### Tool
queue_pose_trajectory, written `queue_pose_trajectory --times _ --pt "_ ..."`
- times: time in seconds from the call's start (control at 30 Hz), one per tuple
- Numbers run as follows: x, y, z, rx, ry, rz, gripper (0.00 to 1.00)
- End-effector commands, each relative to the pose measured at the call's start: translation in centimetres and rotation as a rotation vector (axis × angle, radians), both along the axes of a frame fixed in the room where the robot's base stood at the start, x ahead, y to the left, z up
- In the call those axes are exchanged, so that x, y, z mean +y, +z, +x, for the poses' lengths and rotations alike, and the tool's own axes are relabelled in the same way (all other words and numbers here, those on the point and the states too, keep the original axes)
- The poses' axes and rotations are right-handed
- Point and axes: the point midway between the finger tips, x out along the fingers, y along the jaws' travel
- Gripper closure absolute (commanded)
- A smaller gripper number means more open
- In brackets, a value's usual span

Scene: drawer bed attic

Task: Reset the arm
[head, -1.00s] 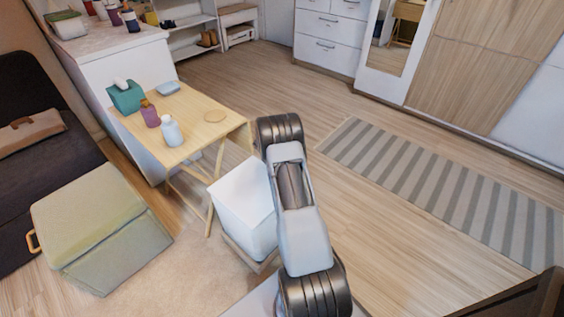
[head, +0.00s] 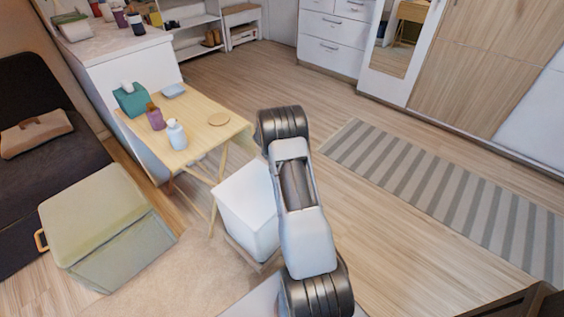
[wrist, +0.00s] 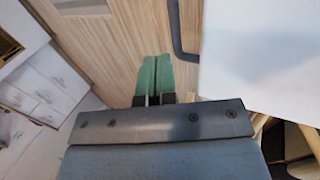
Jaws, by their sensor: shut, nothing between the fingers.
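My arm shows in the head view, folded and reaching out from the bottom middle, with its far end beside the small wooden table (head: 190,110). My gripper (wrist: 154,62) shows in the wrist view, its two green fingers together with nothing between them. In the head view the gripper is hidden behind the arm. In the wrist view the fingers are seen against a wood-coloured panel (wrist: 120,30) with a dark handle, and they do not appear to touch it.
A white bin (head: 250,205) stands close left of my arm. The table holds a teal tissue box (head: 131,99), a purple bottle (head: 155,117) and a white bottle (head: 176,135). A green storage box (head: 100,225) stands left. A striped rug (head: 440,185) lies on open floor right.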

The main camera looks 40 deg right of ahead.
Motion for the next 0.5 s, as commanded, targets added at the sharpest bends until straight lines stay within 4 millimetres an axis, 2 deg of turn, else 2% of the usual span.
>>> queue_pose_trajectory --times 0.03,0.2,0.5 --pt "0.2 1.5 0.0 -0.003 0.000 -0.001 1.00" --pt "0.8 4.6 -0.1 -0.003 0.000 -0.001 1.00" --pt "1.4 7.4 -0.3 -0.002 0.000 -0.001 1.00"
